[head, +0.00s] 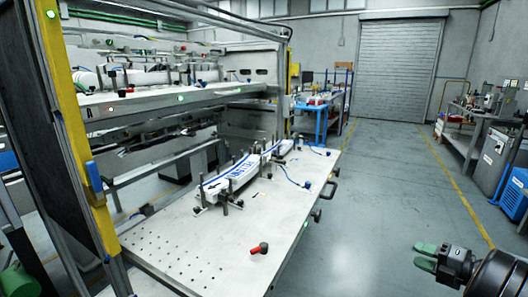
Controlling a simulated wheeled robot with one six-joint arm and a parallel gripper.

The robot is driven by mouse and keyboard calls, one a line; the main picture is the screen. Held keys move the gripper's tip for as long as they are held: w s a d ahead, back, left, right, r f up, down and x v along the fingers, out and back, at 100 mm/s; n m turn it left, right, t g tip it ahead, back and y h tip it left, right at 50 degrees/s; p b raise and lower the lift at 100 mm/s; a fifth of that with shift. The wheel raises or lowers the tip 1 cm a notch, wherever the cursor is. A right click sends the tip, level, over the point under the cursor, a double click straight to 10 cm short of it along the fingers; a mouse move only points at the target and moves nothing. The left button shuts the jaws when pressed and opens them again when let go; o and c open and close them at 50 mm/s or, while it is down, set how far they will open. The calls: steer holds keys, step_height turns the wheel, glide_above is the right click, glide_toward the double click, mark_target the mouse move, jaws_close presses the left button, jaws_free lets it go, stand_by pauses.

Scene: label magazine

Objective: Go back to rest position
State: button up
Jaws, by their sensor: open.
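My gripper (426,257) is at the lower right of the head view, with green fingertips pointing left. Its jaws are open and nothing shows between them. It is over the open floor, to the right of the pulled-out perforated table (185,252) and apart from it. My dark arm runs off the right edge, so most of it is out of view.
White label stacks (240,172) sit between posts on the table. A red-knobbed part (260,248) lies near its front edge. A tall rack with a yellow post (85,150) stands at left. Benches (475,125) line the right wall. The grey floor (385,190) between is clear.

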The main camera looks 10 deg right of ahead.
steer(key=w+d+f+m+h, duration=0.1)
steer(key=d+f+m+h, duration=0.3)
steer(key=d+m+h, duration=0.7)
steer(key=s+a+r+m+g+y+p, duration=0.1)
steer(key=s+a+r+m+g+p, duration=0.2)
steer(key=a+r+p, duration=0.5)
steer(key=s+a+r+m+g+y+p, duration=0.1)
steer(key=s+a+r+m+g+p, duration=0.2)
steer(key=a, duration=2)
steer(key=s+a+r+m+g+y+p, duration=0.1)
steer(key=s+a+r+m+g+p, duration=0.2)
steer(key=a+r+m+p, duration=0.4)
steer(key=a+r+g+p, duration=0.1)
steer(key=a+r+p, duration=0.4)
steer(key=a+r, duration=0.3)
step_height(320, 180, up, 2)
steer(key=shift+s+a+m+p, duration=0.15)
steer(key=shift+a+m+p, duration=0.15)
steer(key=shift+a+p, duration=0.1)
